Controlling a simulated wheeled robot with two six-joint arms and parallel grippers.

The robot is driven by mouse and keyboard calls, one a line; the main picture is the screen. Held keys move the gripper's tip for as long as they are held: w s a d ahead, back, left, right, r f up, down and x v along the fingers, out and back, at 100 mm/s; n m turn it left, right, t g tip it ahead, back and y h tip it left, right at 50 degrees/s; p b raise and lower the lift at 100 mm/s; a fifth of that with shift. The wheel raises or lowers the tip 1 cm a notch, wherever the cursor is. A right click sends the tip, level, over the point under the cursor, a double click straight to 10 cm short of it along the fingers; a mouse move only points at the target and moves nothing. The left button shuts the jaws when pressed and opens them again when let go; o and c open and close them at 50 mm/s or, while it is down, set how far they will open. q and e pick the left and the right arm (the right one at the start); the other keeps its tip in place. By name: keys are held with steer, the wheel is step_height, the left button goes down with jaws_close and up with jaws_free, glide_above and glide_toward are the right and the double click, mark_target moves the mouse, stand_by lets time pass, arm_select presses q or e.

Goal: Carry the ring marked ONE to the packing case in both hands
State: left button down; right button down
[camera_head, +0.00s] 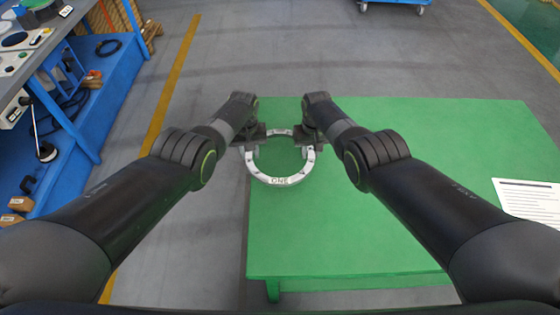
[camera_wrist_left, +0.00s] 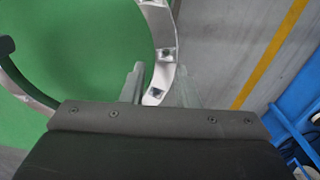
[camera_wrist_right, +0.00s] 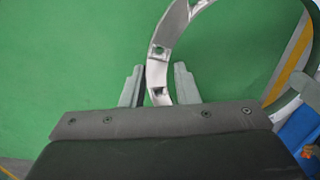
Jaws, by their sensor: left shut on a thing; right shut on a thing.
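The ring marked ONE (camera_head: 279,181) is a silver-white flanged ring with square holes, its lettering on the near side. It lies about level between my two grippers, over the left edge of the green table; its height above the top is hard to tell. My left gripper (camera_head: 249,143) is shut on its left side, and the ring's band (camera_wrist_left: 166,50) passes between the fingers in the left wrist view. My right gripper (camera_head: 308,141) is shut on its right side, with the band (camera_wrist_right: 158,50) between the fingers in the right wrist view. No packing case shows.
The green table (camera_head: 440,150) is bare except for a printed sheet (camera_head: 528,200) at its right. A blue workbench (camera_head: 115,80) with tools and cables stands at the left. Grey floor with a yellow line (camera_head: 172,85) lies between. A blue cart (camera_head: 395,2) shows at the top.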

stand_by(0.7)
steer(key=shift+f+b, duration=0.6)
steer(key=shift+b, duration=0.1)
